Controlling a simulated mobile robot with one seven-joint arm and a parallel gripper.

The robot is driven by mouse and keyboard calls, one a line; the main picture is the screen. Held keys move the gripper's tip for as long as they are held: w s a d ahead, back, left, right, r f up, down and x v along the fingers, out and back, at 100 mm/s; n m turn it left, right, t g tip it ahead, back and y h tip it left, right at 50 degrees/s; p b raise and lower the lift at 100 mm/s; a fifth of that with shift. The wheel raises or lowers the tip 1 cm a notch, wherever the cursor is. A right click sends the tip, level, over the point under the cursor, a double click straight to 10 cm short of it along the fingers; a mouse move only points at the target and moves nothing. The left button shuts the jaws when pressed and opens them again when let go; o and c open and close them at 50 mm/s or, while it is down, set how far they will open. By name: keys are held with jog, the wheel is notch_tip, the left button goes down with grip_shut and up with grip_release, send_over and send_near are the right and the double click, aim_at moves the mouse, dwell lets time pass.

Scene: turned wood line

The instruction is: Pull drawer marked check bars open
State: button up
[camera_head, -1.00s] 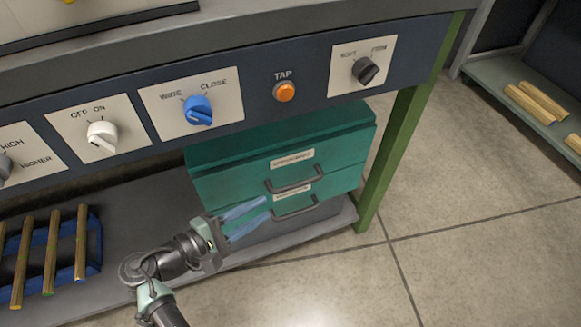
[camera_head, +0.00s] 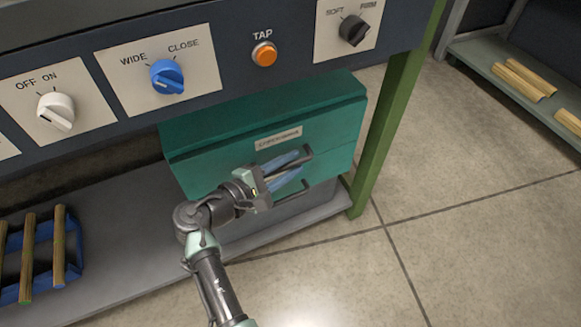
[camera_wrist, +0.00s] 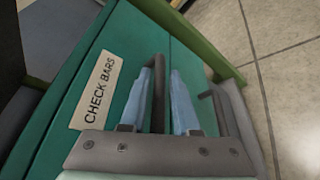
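The drawer marked CHECK BARS (camera_wrist: 60,125) is the upper front of a green cabinet, and it looks shut. Its label reads clearly in the wrist view; the same drawer (camera_head: 335,135) shows in the head view with its label blurred. My gripper (camera_head: 297,164) is at the drawer's dark bar handle (camera_wrist: 158,75). In the wrist view the two blue fingers of my gripper (camera_wrist: 164,80) stand apart, one on each side of the bar. The bar lies closer to the left finger, and I cannot tell whether it touches. In the head view the fingers cover much of the handle.
A second handle (camera_wrist: 216,95) sits just below on the lower drawer. A green table leg (camera_head: 385,130) stands right of the cabinet. The panel above carries a blue knob (camera_head: 167,76) and an orange button (camera_head: 264,54).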

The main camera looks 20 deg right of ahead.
jog(key=shift+w+d, duration=0.1)
grip_shut()
dwell(1.4)
